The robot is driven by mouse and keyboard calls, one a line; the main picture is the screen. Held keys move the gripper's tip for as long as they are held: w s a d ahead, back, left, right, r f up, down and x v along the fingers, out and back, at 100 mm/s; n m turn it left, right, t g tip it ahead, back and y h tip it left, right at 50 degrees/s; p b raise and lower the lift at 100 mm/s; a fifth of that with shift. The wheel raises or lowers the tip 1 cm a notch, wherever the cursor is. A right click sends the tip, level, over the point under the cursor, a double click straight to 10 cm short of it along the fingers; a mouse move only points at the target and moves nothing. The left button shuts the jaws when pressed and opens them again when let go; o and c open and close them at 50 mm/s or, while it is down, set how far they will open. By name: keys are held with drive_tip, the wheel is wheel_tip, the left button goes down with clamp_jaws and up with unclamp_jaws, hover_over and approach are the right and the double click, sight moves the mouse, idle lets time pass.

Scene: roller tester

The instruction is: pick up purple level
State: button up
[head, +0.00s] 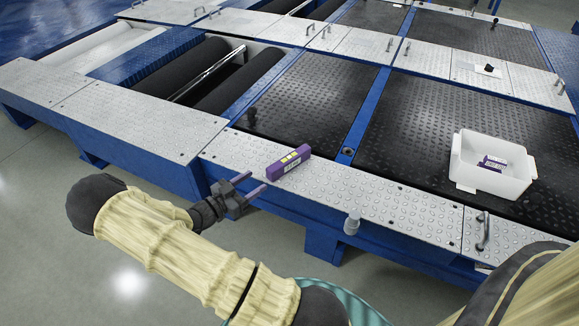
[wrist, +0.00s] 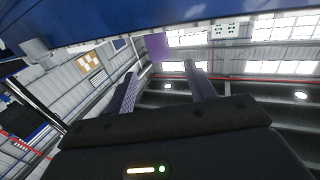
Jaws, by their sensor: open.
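The purple level (head: 289,164) lies on the silver tread-plate ledge at the near side of the tester, with yellow windows on its top and a pale label on its side. My gripper (head: 256,184) is open and empty, just left of the level and near the ledge's edge, fingers pointing toward the level's near end. In the wrist view, my open gripper's fingers (wrist: 163,72) show with a purple patch (wrist: 157,46), apparently the level, beyond and between the tips. Contact is not visible.
A white bin (head: 463,158) on the right holds another purple item (head: 491,164) with a label. A black knob (head: 251,115) stands behind the level, and a grey post (head: 351,224) stands at the ledge's front edge. The ledge right of the level is clear.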

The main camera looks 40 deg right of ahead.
sight(280, 163)
drive_tip(key=d+b, duration=0.2)
drive_tip(key=d, duration=0.3)
drive_tip(key=shift+d+f, duration=0.15)
drive_tip(key=shift+d, duration=0.45)
drive_tip(key=shift+d+b, duration=0.55)
drive_tip(key=shift+b, duration=0.3)
drive_tip(key=d+b, duration=0.2)
drive_tip(key=d, duration=0.1)
drive_tip(key=shift+w+d+r+b, duration=0.1)
drive_tip(key=shift+d+r+b, duration=0.2)
drive_tip(key=shift+d, duration=0.2)
